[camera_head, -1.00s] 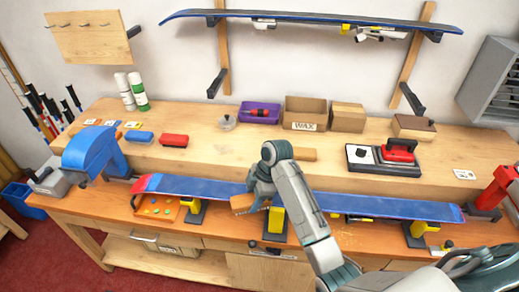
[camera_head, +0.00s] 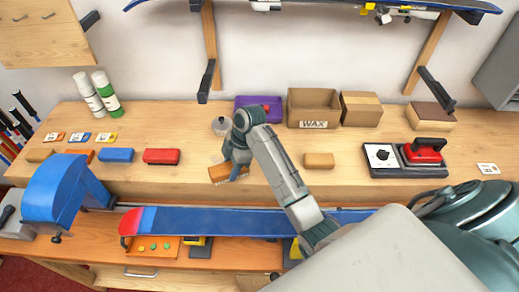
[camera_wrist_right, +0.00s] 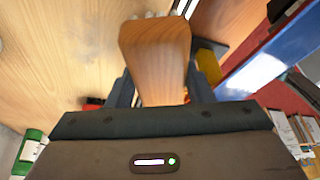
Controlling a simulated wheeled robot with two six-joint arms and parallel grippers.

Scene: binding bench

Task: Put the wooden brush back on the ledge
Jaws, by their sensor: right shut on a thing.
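The wooden brush (camera_head: 222,173) is in my right gripper (camera_head: 235,165), partly hidden by it. In the head view it appears over the front part of the pale wooden ledge (camera_head: 270,175). I cannot tell whether it touches the ledge. In the right wrist view the brush's smooth brown wooden body (camera_wrist_right: 155,50) sticks out between the dark fingers of the gripper (camera_wrist_right: 162,92), which is shut on it. My left gripper is not in view.
On the ledge lie a red block (camera_head: 161,156), a blue block (camera_head: 116,155), a tan block (camera_head: 319,160), a purple tray (camera_head: 243,101), a wax box (camera_head: 313,107) and a red iron (camera_head: 424,151). A blue ski (camera_head: 200,220) lies in front, lower down.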

